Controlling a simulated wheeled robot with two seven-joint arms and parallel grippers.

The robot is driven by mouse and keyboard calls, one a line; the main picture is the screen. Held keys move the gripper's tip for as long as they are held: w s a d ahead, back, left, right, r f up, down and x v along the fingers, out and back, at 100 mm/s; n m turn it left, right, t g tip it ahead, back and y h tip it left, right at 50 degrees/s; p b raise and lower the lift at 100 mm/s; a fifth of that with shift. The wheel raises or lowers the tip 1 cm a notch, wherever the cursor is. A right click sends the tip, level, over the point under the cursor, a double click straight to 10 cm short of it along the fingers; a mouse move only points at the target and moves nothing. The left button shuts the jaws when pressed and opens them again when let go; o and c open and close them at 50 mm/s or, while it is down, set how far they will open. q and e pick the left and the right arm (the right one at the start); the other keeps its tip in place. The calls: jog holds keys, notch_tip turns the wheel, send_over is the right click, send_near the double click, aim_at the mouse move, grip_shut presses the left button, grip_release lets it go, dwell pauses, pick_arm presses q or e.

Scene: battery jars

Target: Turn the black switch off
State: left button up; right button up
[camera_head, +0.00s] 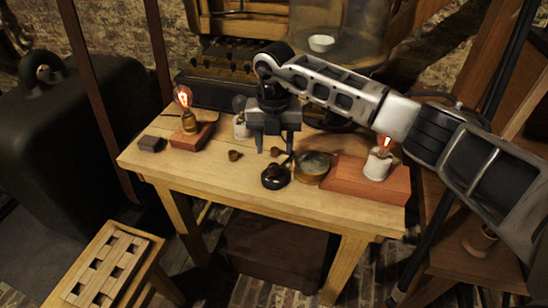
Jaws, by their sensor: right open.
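The round black switch (275,179) sits on the wooden table near its front edge, with a small knob on top. My right gripper (274,150) comes in from the right and points down over the table. Its two fingers are spread and empty. In the picture they appear just above and behind the switch; I cannot tell the exact gap between the right fingertip and the switch. My left gripper is not in view.
The wooden table (210,175) holds a lit bulb (183,98) at left, another lit bulb (384,145) on a reddish block (345,177) at right, and an unlit bulb (239,104) behind. A brass bowl (313,168) stands close right of the switch. A small brass cup (234,155) is left.

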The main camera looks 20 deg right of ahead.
aim_at(274, 166)
notch_tip(274, 166, down, 6)
jog(key=shift+r, duration=0.15)
jog(key=c, duration=1)
